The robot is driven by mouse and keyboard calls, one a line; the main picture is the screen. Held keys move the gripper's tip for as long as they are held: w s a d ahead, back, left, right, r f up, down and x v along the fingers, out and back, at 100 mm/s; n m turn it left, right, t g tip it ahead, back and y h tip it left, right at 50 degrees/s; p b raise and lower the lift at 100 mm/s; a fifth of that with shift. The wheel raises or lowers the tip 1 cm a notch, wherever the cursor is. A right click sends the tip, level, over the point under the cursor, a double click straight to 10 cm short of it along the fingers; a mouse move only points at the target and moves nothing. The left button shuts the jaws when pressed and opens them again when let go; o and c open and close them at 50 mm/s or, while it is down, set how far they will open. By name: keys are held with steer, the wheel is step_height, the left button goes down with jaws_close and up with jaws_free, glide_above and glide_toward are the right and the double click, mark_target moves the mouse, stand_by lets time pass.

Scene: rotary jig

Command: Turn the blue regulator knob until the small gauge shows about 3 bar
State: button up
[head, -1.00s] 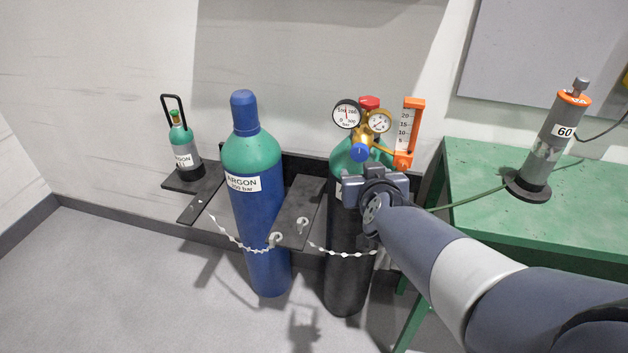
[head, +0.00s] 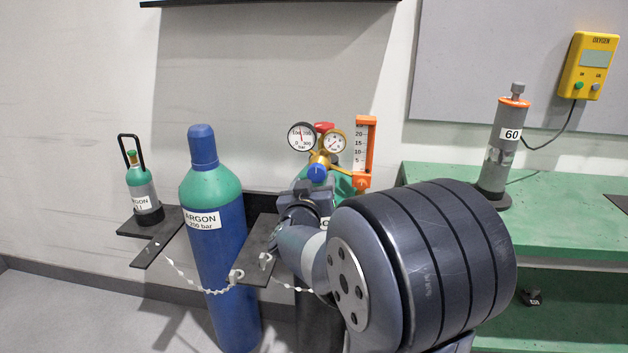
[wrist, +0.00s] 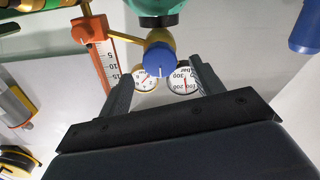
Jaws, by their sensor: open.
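The blue regulator knob (head: 317,173) sits at the front of a brass regulator on the dark, green-topped cylinder. In the wrist view the knob (wrist: 159,60) lies between the open fingers of my gripper (wrist: 160,75), beyond or near their tips; I cannot tell whether they touch it. The small gauge (head: 333,141) is to the right of the large gauge (head: 301,136). In the wrist view, seen upside down, the small gauge (wrist: 145,78) has a red needle, its reading too small to tell.
An orange flowmeter (head: 364,152) stands right of the gauges, close to the knob. A blue ARGON cylinder (head: 222,270) stands to the left, with a chain in front. A green bench (head: 450,190) with a grey cylinder labelled 60 (head: 500,150) is at the right.

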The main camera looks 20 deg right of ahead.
mark_target(316, 175)
steer(key=shift+x, duration=2.05)
steer(key=shift+c, duration=0.3)
steer(key=c, duration=0.9)
